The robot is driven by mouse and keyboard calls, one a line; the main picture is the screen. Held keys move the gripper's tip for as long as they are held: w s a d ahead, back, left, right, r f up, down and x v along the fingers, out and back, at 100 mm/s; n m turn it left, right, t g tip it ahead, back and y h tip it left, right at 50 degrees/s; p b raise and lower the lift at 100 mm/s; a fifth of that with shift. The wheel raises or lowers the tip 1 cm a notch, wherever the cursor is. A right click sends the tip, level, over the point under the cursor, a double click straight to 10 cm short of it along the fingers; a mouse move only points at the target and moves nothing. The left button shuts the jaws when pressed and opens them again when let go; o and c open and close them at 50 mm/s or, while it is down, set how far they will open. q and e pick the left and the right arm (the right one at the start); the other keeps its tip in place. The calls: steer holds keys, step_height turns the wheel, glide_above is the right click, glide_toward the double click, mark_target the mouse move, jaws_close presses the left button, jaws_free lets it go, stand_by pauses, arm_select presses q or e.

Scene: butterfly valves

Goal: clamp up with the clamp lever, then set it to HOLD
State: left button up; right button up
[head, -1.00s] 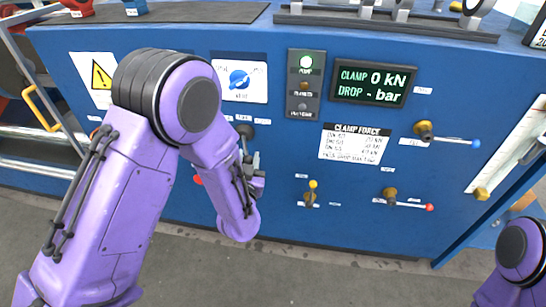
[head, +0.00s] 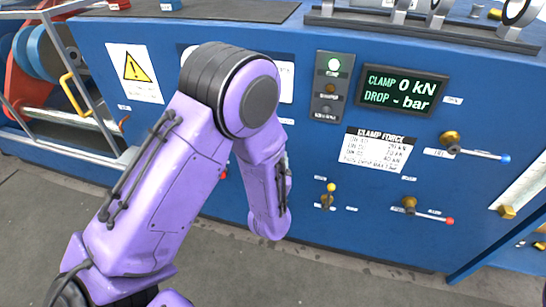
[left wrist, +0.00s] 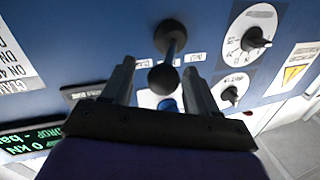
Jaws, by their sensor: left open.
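A lever with a black ball end (left wrist: 163,78) stands out from the blue panel in the left wrist view; I cannot read its label. My left gripper (left wrist: 157,66) is open, its two fingers on either side of this lever, with gaps visible. In the head view my purple left arm hides the gripper and this lever. The display (head: 402,90) reads CLAMP 0 kN and DROP - bar. It also shows, cut off, in the left wrist view (left wrist: 30,140). My right gripper is out of view.
Levers with yellow (head: 331,187), red (head: 450,221) and blue (head: 505,159) tips sit right of my arm. A metal rail (head: 75,85) stands at the left.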

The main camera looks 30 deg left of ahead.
arm_select(q)
steer(key=v, duration=1)
steer(key=shift+f, duration=0.1)
steer(key=s+f+n+g+h+p, duration=0.1)
steer(key=s+f+g+h, duration=0.15)
steer(key=f, duration=0.35)
steer(key=s+f+n+g+h+p, duration=0.1)
steer(key=f+g+h+p, duration=0.15)
steer(key=f, duration=0.35)
steer(key=s+a+f+g+p, duration=0.1)
steer(key=s+a+f+g, duration=0.1)
steer(key=s, duration=0.7)
steer(key=s+a+f+g+p, duration=0.1)
steer(key=s+a+f+g, duration=0.2)
steer(key=s+f+g, duration=0.2)
steer(key=s+f, duration=0.2)
steer(key=s, duration=0.2)
steer(key=shift+a+n+h, duration=0.15)
steer(key=shift+n+h, duration=0.25)
steer(key=shift+w+p, duration=0.1)
steer(key=shift+p, duration=0.2)
stand_by(3.1)
